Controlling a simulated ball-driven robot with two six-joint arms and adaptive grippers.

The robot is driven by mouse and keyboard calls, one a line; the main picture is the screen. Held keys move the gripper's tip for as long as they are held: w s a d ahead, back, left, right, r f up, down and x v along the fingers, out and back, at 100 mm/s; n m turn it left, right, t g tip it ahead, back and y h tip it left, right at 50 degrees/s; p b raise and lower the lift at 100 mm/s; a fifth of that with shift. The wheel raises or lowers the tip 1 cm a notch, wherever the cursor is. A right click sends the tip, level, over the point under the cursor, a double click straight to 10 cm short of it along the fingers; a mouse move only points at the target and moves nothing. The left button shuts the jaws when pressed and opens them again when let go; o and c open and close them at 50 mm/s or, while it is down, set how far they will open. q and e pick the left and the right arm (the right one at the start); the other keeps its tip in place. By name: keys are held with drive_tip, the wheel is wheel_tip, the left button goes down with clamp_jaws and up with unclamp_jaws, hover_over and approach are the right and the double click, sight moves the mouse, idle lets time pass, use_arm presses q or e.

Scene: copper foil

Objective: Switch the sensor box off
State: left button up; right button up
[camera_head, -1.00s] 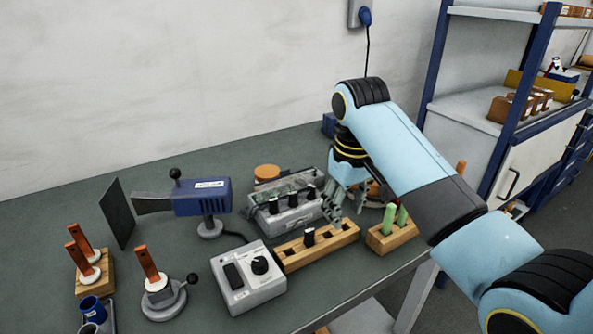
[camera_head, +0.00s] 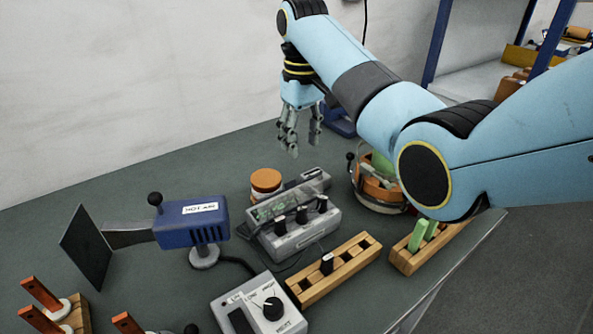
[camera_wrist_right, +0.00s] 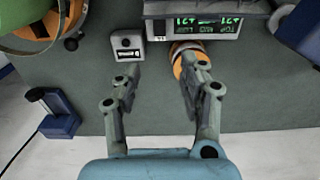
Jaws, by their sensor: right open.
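A small grey box (camera_wrist_right: 128,43) with a dark panel and a pale switch stands behind the display unit, and I take it for the sensor box. Its switch position is too small to read. In the head view the small box (camera_head: 314,176) shows only as a dark top behind the unit. My right gripper (camera_head: 302,146) is open and empty, above the back of the bench near the wall. In the wrist view its fingertips (camera_wrist_right: 160,72) point towards the gap between the small box and the orange-lidded jar (camera_wrist_right: 187,60). My left gripper is out of view.
The grey display unit (camera_head: 300,235) with black plugs stands in front of the small box. An orange basket (camera_head: 375,190) stands right, a blue device (camera_head: 338,121) behind. A blue hot-air tool (camera_head: 192,222) and grey knob box (camera_head: 257,308) are nearer. The back left is clear.

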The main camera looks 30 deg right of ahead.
drive_tip(key=f, duration=0.5)
drive_tip(key=shift+s, duration=0.25)
wheel_tip(320, 180, down, 4)
drive_tip(key=shift+w, duration=0.15)
drive_tip(key=shift+f, duration=0.45)
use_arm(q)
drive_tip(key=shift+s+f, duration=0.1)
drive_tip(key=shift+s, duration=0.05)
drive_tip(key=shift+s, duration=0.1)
use_arm(e)
drive_tip(key=shift+c, duration=1.2)
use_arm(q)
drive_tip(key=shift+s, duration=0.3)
use_arm(e)
clamp_jaws()
